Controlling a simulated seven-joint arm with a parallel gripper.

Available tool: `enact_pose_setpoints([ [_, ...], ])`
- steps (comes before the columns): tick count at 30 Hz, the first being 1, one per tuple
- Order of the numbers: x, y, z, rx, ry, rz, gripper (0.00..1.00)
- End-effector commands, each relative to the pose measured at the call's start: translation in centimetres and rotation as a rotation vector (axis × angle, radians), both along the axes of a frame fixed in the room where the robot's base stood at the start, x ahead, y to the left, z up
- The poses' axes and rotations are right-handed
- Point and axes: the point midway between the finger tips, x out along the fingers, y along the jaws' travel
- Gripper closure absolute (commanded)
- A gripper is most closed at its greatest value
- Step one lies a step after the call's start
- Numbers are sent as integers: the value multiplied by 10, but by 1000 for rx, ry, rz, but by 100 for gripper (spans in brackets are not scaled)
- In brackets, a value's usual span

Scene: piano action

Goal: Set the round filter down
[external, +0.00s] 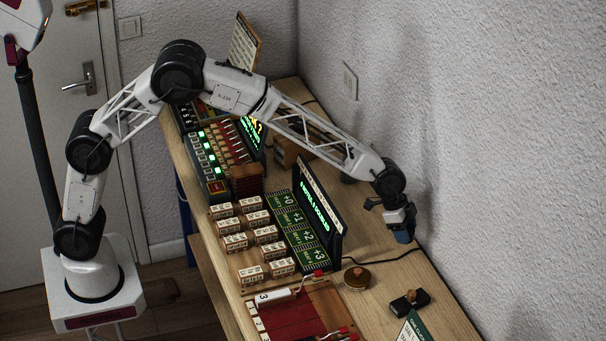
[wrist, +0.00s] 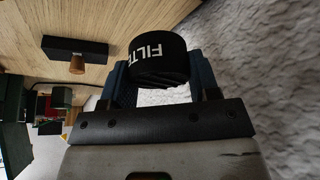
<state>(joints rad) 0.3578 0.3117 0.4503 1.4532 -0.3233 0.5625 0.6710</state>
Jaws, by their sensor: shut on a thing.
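The round filter (wrist: 160,62) is a black cylinder with white lettering that starts "FILT", seen in the wrist view. My gripper (wrist: 161,76) is shut on it, with one blue finger on each side. In the external view my gripper (external: 403,234) points down at the far right side of the desk, close to the wall. The filter cannot be made out there, hidden by the fingers. I cannot tell whether it touches the desk.
A black block with a brown knob (external: 409,303) lies nearer the front; it also shows in the wrist view (wrist: 76,56). A round brass-coloured piece (external: 357,277) and a green display panel (external: 318,215) stand to the left. A cable (external: 385,257) runs below the gripper. The textured wall is close.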

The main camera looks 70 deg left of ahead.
Motion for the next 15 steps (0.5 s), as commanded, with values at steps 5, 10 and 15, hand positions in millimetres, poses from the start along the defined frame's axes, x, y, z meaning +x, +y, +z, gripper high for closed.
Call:
enact_pose_setpoints([
  [5,0,0,13,-1,1,0,71],
  [10,0,0,15,0,2,1,71],
  [15,0,0,15,1,1,0,71],
])
